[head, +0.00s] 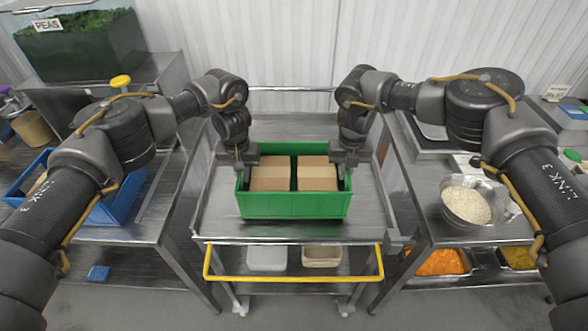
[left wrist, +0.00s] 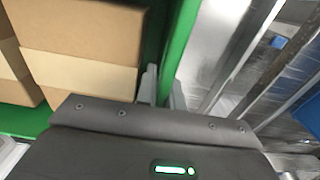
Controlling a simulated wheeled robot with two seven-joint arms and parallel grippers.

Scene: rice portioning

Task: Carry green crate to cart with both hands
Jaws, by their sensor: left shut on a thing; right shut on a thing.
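The green crate (head: 294,206) is on or just above the top of the metal cart (head: 222,222); I cannot tell whether it touches. It holds cardboard boxes (head: 270,173) side by side. My left gripper (head: 241,168) is shut on the crate's left wall, and my right gripper (head: 346,163) is shut on its right wall. In the left wrist view, the crate's green wall (left wrist: 182,40) runs between my left gripper's fingers (left wrist: 162,88), with the boxes (left wrist: 80,60) beside it. The right fingertips are partly hidden by the gripper body.
The cart has a yellow handle (head: 295,279) in front and pale containers (head: 267,257) on its lower shelf. A left table bears a blue crate (head: 120,204). A right table bears a bowl of rice (head: 466,203). Bare cart top shows around the green crate.

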